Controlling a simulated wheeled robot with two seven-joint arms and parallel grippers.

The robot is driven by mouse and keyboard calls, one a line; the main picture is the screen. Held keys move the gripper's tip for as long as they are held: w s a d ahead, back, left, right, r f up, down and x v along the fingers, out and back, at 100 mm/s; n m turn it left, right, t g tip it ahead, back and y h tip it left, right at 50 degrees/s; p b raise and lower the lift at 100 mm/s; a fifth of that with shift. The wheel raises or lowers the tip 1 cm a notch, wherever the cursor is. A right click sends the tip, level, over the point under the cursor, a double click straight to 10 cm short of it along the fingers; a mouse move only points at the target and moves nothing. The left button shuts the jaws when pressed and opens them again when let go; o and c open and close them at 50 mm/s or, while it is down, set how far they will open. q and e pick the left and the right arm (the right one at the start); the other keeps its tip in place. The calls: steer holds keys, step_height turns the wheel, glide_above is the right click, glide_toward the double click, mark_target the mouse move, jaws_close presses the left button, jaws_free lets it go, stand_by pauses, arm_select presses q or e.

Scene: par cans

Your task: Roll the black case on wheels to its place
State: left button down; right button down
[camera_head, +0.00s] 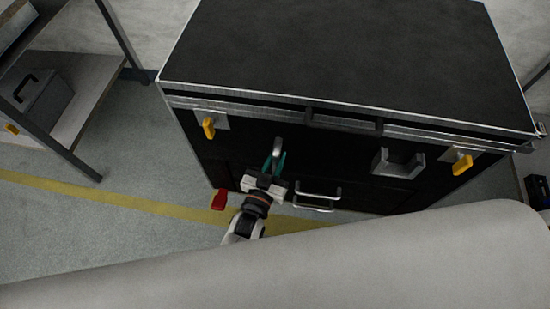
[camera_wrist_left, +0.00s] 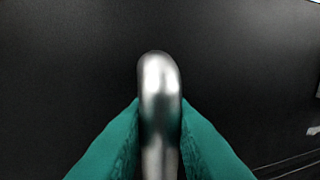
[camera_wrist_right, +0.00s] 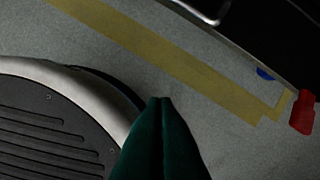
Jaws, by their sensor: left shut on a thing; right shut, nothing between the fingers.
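The black case (camera_head: 350,48) is a large upright box with metal edges and yellow latches, filling the upper right of the head view. My left gripper (camera_head: 273,166) is at its front face, shut on an upright metal handle (camera_head: 278,146). In the left wrist view the rounded silver handle (camera_wrist_left: 160,85) stands between the teal fingers, with the black panel behind. My right gripper (camera_wrist_right: 161,100) is shut and empty above the floor in the right wrist view; the head view does not show it. The case's wheels are not clearly visible.
Yellow tape (camera_head: 105,197) runs along the grey floor, with a corner near a red piece (camera_wrist_right: 303,112) low beside the case. A metal-legged shelf (camera_head: 88,75) holding a grey box (camera_head: 45,98) stands at left. Floor between shelf and case is clear. A wall is behind.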

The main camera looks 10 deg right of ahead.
arm_select(q)
steer(key=c, duration=1.3)
jaws_free()
arm_select(e)
steer(key=shift+s+f, duration=0.1)
steer(key=shift+s, duration=0.05)
arm_select(q)
steer(key=shift+s+a, duration=0.15)
steer(key=shift+s, duration=0.1)
steer(key=p+v, duration=0.1)
steer(key=v, duration=1)
steer(key=shift+s+a, duration=0.15)
steer(key=shift+s, duration=0.05)
arm_select(e)
steer(key=s+f, duration=0.3)
steer(key=shift+s+d+f, duration=0.1)
steer(key=shift+d+f, duration=0.05)
steer(key=shift+d, duration=0.15)
arm_select(q)
steer(key=shift+f, duration=0.1)
